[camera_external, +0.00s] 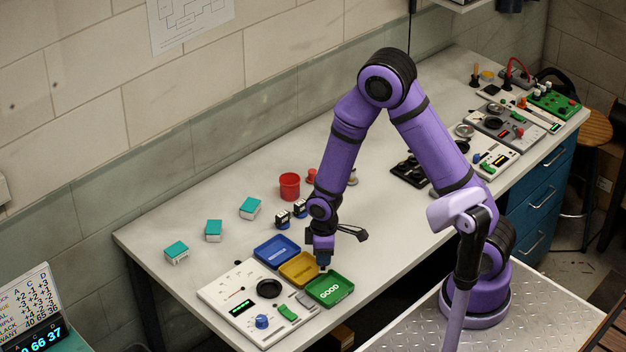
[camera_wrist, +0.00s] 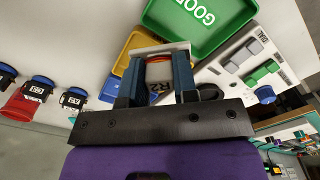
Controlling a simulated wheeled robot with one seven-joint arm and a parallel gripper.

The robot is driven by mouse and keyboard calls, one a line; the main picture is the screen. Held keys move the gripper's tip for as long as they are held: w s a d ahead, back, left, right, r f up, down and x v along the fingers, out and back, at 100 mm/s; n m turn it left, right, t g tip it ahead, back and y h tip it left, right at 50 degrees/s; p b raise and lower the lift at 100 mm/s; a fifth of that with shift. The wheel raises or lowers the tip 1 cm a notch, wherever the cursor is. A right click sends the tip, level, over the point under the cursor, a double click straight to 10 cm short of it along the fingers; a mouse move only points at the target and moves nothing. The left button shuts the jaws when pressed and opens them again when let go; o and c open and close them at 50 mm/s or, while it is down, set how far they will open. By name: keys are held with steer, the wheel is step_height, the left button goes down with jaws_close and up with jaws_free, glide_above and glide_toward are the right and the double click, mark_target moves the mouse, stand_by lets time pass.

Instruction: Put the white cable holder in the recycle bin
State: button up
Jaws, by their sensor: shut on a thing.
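My gripper (camera_external: 323,262) points down over the yellow tray, close to the green tray. In the wrist view my gripper (camera_wrist: 158,70) is shut on a small pale block (camera_wrist: 160,73) marked "R2", with an orange-red band. The block is mostly hidden by the fingers, and I cannot tell whether it is the white cable holder. The green tray marked "GOOD" (camera_external: 345,283), the yellow tray (camera_external: 287,273) and the blue tray (camera_external: 266,243) stand in a row. No container is marked as a recycle bin.
A white test panel (camera_external: 222,287) with a dial and switches lies beside the trays. A red cup (camera_external: 289,186) and small black labelled units (camera_external: 283,218) stand behind them. Several teal-and-white boxes (camera_external: 213,230) sit to the left. More instruments (camera_external: 495,130) fill the far right end.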

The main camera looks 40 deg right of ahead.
steer(key=w, duration=0.5)
steer(key=w+a+f, duration=0.1)
steer(key=w, duration=0.4)
steer(key=w+a, duration=0.1)
steer(key=w, duration=0.4)
steer(key=shift+w+f, duration=0.25)
steer(key=shift+w, duration=0.1)
steer(key=shift+f, duration=1.75)
steer(key=shift+f, duration=0.1)
steer(key=o, duration=0.9)
steer(key=shift+o, duration=0.2)
